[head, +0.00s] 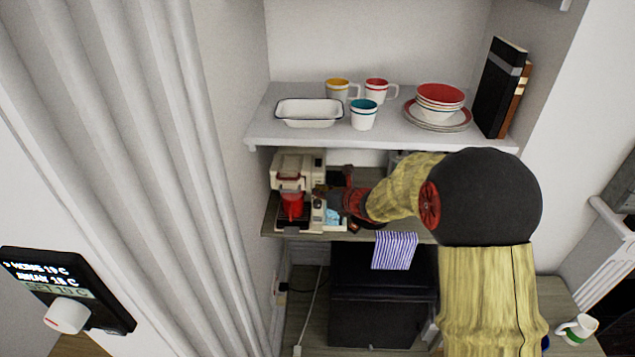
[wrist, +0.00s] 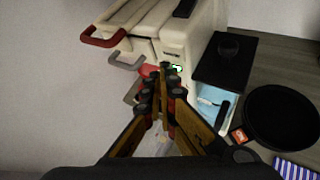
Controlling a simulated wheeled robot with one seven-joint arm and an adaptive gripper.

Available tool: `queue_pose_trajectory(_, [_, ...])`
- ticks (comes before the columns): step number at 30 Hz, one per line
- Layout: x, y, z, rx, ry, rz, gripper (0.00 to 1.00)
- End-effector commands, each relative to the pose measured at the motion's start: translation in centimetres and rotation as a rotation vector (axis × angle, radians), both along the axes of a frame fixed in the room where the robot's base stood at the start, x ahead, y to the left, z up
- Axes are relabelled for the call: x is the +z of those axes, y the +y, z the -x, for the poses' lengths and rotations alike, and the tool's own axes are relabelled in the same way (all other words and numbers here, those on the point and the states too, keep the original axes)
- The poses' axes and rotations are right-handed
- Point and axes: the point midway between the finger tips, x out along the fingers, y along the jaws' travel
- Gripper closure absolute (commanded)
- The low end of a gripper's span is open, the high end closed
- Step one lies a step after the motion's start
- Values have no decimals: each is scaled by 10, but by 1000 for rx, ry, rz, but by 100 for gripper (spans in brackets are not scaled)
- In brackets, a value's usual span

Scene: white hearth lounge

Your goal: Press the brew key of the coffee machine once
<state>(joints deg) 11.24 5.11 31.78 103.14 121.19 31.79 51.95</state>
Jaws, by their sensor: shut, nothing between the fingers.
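The cream coffee machine (head: 297,165) stands at the left end of the lower shelf, with a red vessel (head: 292,205) at its front. In the wrist view the machine (wrist: 190,38) shows a red handle (wrist: 103,38) and a grey handle (wrist: 126,59). A small green-lit key (wrist: 178,68) is on its front, close by my fingertips and partly hidden by them. My gripper (wrist: 162,72) is shut and empty, its tips pointing at the machine's front. I cannot tell whether they touch the key. In the head view my gripper (head: 324,192) is at the machine's right side.
A black-lidded container (wrist: 226,60), a pale blue item (wrist: 213,103) and a round black plate (wrist: 283,118) lie right of the machine. The upper shelf (head: 290,133) above holds cups, bowls and a dish. A striped cloth (head: 395,250) hangs from the lower shelf's edge.

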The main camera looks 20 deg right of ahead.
Motion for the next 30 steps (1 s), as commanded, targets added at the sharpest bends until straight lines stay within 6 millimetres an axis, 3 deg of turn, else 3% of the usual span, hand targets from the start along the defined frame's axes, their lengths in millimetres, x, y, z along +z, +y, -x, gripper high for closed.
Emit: queue_pose_trajectory(30, [1, -3, -10, 0, 0, 0, 100])
